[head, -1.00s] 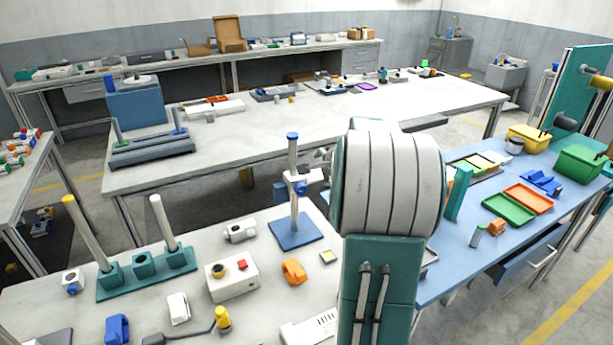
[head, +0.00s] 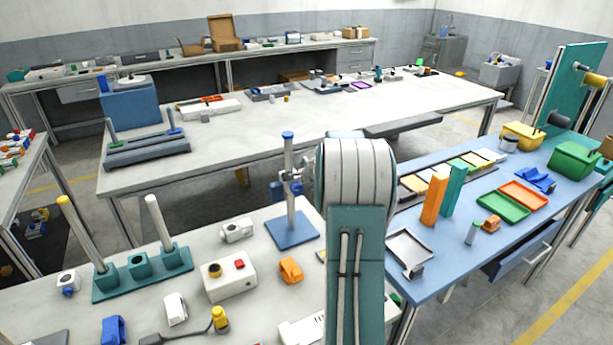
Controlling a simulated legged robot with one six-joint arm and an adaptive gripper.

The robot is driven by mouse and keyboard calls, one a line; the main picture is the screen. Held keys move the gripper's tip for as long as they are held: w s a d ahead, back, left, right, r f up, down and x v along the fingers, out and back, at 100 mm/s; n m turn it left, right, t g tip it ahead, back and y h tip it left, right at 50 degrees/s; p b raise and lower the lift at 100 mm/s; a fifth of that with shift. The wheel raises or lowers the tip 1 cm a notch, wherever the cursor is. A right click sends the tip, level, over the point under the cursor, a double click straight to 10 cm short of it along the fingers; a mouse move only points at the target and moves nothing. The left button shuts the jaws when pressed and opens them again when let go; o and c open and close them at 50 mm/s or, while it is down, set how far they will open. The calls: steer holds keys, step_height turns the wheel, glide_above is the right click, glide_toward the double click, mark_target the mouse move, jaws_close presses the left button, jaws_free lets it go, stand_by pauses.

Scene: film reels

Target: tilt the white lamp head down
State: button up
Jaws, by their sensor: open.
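I cannot make out a white lamp head for certain in the head view; my arm hides part of the scene. A post stand (head: 289,188) with a blue cap, a blue clamp knob and a square blue base stands upright on the near white bench, left of my arm. A small white device (head: 237,230) with a round end lies left of that stand. My raised arm fills the middle of the picture, and my gripper does not show, so what it is near cannot be seen.
The near white bench (head: 262,325) holds a teal rack (head: 143,272) with two tall rods and a white control box (head: 229,276). The blue bench (head: 450,245) on the right carries trays, bins and upright orange (head: 434,197) and teal blocks. A long white table stands behind.

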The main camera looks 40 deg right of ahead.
steer(key=c, duration=1.2)
steer(key=shift+o, duration=0.2)
steer(key=shift+f+t+h, duration=0.1)
steer(key=shift+t+h, duration=0.2)
steer(key=shift+t, duration=0.8)
steer(key=o, duration=1.2)
steer(key=shift+c, duration=0.2)
steer(key=shift+r, duration=0.2)
